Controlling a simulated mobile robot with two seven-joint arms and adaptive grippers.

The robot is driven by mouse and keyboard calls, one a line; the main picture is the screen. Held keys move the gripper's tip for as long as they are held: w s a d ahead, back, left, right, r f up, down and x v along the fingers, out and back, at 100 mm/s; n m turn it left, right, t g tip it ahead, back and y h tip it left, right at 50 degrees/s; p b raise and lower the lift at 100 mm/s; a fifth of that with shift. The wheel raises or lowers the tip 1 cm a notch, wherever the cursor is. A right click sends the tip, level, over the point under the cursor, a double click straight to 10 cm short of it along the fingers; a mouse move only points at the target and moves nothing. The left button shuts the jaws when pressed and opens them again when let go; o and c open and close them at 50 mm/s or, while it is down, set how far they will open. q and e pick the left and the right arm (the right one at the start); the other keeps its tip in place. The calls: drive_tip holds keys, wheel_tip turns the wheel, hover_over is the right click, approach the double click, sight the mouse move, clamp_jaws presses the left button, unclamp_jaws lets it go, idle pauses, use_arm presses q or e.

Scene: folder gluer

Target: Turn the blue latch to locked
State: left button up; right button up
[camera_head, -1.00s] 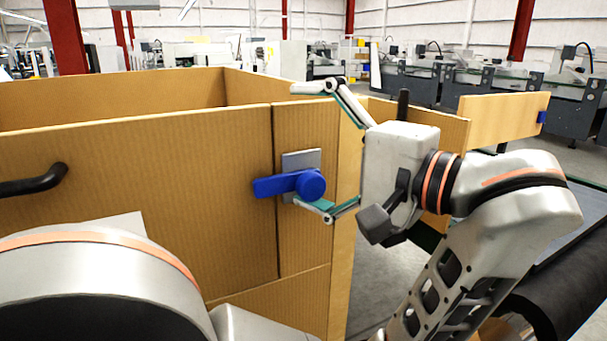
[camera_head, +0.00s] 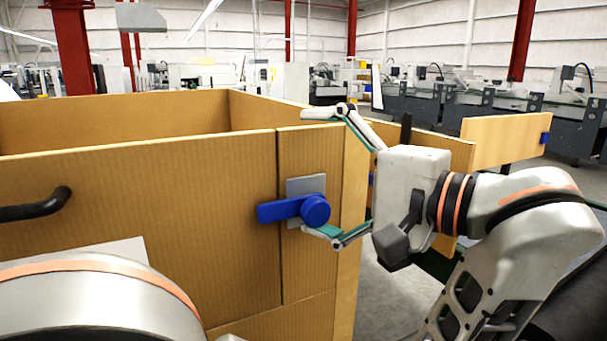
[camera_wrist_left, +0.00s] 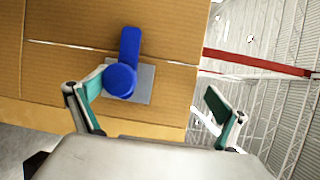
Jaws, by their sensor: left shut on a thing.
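The blue latch (camera_head: 290,208) is on a grey plate (camera_head: 305,186) on the tan panel's front. In the head view its arm points left from a round knob, nearly level. My left gripper (camera_head: 328,172) is just right of the latch, its two fingers wide apart. The upper finger is near the panel's top edge; the lower one is just below the knob. The wrist view also shows the latch (camera_wrist_left: 124,62), with one finger close beside the knob and the other in free air. I cannot tell if a finger touches the knob. My right gripper is out of view.
The tan panel (camera_head: 130,195) has a black handle (camera_head: 40,205) at the left. A board with a blue piece (camera_head: 502,138) stands out at the right. Grey machines (camera_head: 420,100) stand in the background.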

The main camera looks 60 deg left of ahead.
use_arm(q)
drive_tip(key=d+r, duration=0.2)
drive_tip(key=d, duration=0.1)
drive_tip(key=shift+w+d+r, duration=0.2)
drive_tip(key=shift+d, duration=0.05)
drive_tip(key=d, duration=0.3)
drive_tip(key=shift+w+d+r+b, duration=0.1)
drive_tip(key=shift+r+b, duration=0.15)
drive_tip(key=shift+b, duration=0.1)
drive_tip(key=c, duration=1.1)
drive_tip(key=d, duration=0.1)
drive_tip(key=w+d+f+b, duration=0.1)
drive_tip(key=shift+w+d+f, duration=0.15)
drive_tip(key=shift+w+d, duration=0.05)
drive_tip(key=shift+d, duration=0.1)
drive_tip(key=shift+c, duration=0.2)
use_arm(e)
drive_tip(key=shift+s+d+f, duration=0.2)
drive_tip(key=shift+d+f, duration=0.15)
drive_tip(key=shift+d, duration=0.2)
